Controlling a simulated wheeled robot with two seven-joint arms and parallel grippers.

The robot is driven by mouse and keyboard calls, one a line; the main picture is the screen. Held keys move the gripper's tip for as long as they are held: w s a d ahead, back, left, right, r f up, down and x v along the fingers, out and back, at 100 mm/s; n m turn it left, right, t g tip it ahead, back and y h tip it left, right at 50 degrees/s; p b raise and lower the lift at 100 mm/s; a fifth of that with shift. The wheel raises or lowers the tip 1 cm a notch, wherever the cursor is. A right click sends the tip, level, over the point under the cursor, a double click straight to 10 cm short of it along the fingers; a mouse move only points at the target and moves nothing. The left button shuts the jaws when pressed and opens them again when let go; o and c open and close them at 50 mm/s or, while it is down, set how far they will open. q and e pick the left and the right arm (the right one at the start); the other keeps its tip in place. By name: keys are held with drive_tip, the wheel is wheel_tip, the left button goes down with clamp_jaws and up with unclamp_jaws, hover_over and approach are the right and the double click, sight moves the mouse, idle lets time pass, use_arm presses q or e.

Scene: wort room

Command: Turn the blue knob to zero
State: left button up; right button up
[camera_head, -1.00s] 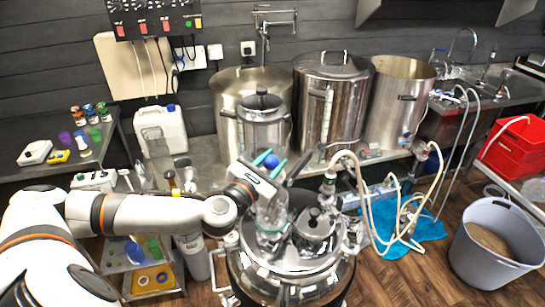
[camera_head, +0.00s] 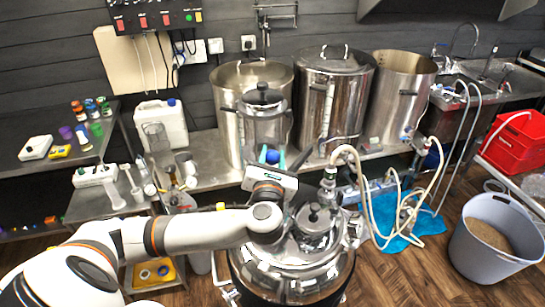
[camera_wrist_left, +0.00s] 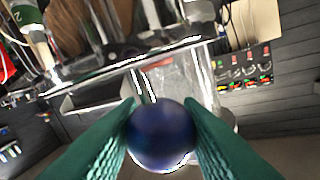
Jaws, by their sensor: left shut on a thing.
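The blue knob (camera_head: 272,157) is a dark blue ball at the foot of the small steel pot (camera_head: 262,125) with a black lid handle. In the left wrist view the knob (camera_wrist_left: 161,135) sits between two green ribbed fingertips. My left gripper (camera_head: 268,162) is shut on it, and the fingers touch its two sides. In the head view the white gripper body hides most of the fingers. No scale or zero mark can be made out. My right gripper is not in view.
A shiny steel vessel (camera_head: 290,268) with fittings stands just below my left gripper. Large steel kettles (camera_head: 335,100) stand behind. Pale hoses (camera_head: 375,200) hang at the right, and a grey bucket (camera_head: 487,265) stands on the floor.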

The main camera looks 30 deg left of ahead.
use_arm(q)
drive_tip(key=shift+f, duration=0.1)
drive_tip(key=o, duration=0.9)
drive_tip(key=shift+s, duration=0.1)
drive_tip(key=shift+o, duration=0.2)
drive_tip(key=shift+s+d+f+b, duration=0.1)
drive_tip(key=shift+s+d+b, duration=0.2)
drive_tip(key=shift+s+b, duration=0.1)
drive_tip(key=b+v, duration=0.3)
drive_tip(key=v, duration=0.8)
drive_tip(key=shift+b, duration=0.4)
